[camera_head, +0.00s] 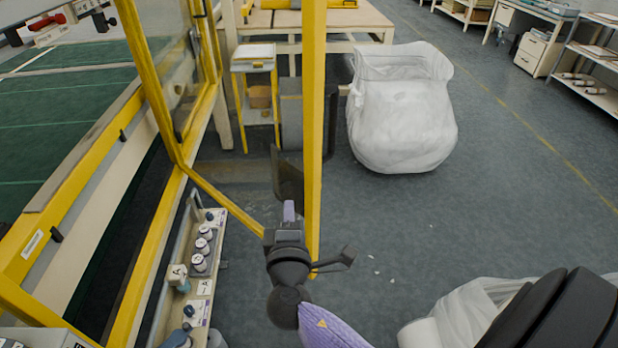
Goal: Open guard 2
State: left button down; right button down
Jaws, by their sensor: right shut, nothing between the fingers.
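A yellow-framed guard with a see-through panel stands swung out from the machine. Its upright free-edge post (313,120) runs down the middle of the view, and its bottom rail (222,200) slants back to the left. I see no number on it. My right gripper (289,212) is shut and empty, with its purple tip pointing up, just left of the post's lower part. I cannot tell whether it touches the guard. My left gripper is not in view.
A white wrapped bag (400,120) stands on the floor beyond the guard. Another white bundle (465,315) is at lower right. Grey floor (500,190) between them is open.

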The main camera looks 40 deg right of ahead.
aim_at(304, 168)
jog(key=shift+w+d, duration=0.9)
jog(key=shift+d, duration=0.25)
jog(key=shift+w+d, duration=0.95)
jog(key=shift+d, duration=0.15)
jog(key=shift+w+d, duration=0.9)
jog(key=shift+d, duration=0.25)
jog(key=shift+d, duration=0.1)
